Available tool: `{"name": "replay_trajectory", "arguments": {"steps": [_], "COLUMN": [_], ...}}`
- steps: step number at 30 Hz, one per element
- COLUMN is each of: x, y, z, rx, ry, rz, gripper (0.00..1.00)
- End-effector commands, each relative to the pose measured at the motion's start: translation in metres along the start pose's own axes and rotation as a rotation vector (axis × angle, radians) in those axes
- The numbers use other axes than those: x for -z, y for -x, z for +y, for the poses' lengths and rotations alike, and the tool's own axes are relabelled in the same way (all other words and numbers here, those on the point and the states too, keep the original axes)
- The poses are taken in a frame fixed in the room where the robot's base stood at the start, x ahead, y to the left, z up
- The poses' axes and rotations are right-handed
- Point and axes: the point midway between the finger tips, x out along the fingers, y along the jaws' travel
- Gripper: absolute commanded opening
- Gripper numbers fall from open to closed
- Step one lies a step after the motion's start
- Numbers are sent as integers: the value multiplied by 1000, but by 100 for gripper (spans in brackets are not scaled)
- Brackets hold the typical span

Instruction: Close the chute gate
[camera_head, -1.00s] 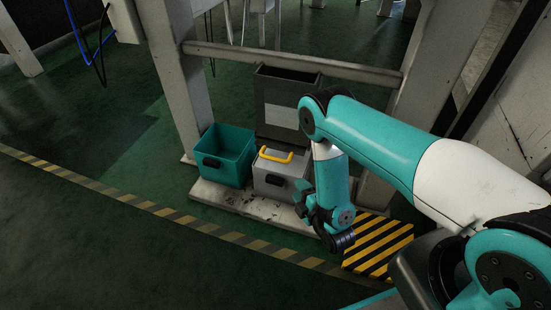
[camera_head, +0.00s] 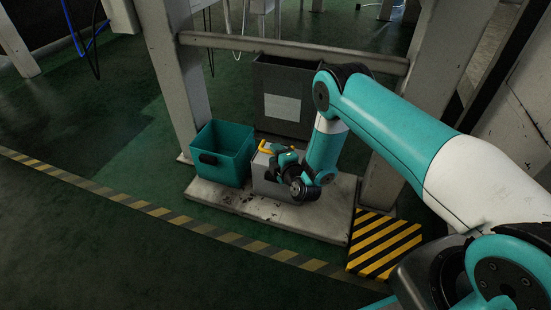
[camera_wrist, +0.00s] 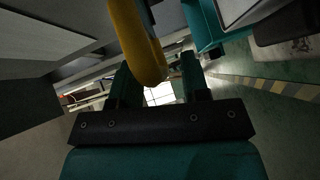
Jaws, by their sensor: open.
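A grey box (camera_head: 262,184) with a yellow handle (camera_head: 266,147) on top stands on a pale slab. No part is plainly marked as the chute gate. My gripper (camera_head: 280,158) is at the handle and hides part of it and of the box's front. In the wrist view the yellow handle (camera_wrist: 138,45) lies large between the two fingers of my open gripper (camera_wrist: 156,72). I cannot tell whether either finger touches it.
A teal bin (camera_head: 226,140) stands left of the grey box. A dark box (camera_head: 285,80) with a pale panel stands behind. A crossbar (camera_head: 290,50) and posts (camera_head: 178,85) frame the place. Open floor (camera_head: 90,240) lies in front and left.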

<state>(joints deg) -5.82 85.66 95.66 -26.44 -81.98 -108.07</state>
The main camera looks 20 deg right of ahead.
Motion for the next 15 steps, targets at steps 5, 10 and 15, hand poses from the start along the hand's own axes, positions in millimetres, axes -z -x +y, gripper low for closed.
{"name": "replay_trajectory", "arguments": {"steps": [5, 10, 15], "x": [-2, 0, 0], "y": [-6, -7, -7], "z": [0, 1, 2], "rx": [-2, -2, -2], "ry": [-1, 0, 1], "rz": [4, 8, 8], "gripper": [42, 42, 40]}}
